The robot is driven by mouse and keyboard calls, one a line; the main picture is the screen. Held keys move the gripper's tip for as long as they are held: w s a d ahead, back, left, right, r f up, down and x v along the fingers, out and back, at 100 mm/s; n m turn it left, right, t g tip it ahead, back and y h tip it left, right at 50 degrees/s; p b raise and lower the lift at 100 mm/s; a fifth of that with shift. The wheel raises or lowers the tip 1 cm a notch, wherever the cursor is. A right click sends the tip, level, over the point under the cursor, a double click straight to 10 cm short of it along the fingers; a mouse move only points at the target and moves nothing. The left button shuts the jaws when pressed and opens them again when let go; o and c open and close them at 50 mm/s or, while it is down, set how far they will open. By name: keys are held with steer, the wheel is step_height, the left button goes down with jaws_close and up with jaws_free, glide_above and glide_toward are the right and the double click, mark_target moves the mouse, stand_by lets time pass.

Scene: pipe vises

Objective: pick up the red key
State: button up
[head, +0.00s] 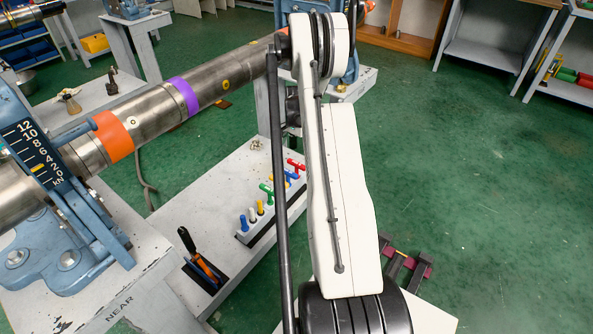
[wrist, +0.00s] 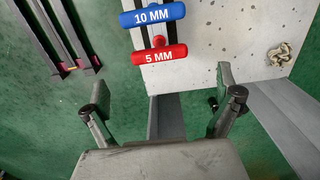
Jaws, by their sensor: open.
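The red key (wrist: 159,55) has a T-handle marked 5 MM. In the wrist view it lies just beyond my gripper (wrist: 163,92), roughly centred between the fingertips and apart from them. My gripper is open and empty. In the head view the red key (head: 296,165) is at the far end of a row of coloured keys on a rack (head: 243,237) on the pale bench. A blue key marked 10 MM (wrist: 152,15) is beside it. My gripper is hidden behind my arm in the head view.
Blue, white, yellow and green keys stand along the rack. A holder with orange-handled tools (head: 205,270) is at the bench's near end. A crumpled tan lump (wrist: 279,54) lies on the bench. A large pipe (head: 150,112) in blue vises runs above. Green floor is open at right.

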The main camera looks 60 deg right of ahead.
mark_target(297, 163)
steer(key=shift+a+f+b, duration=0.15)
steer(key=shift+f+b, duration=1)
steer(key=shift+f, duration=2.7)
steer(key=c, duration=1.3)
step_height(297, 163, up, 10)
steer(key=p, duration=0.2)
steer(key=shift+r+p, duration=0.1)
steer(key=shift+p, duration=0.3)
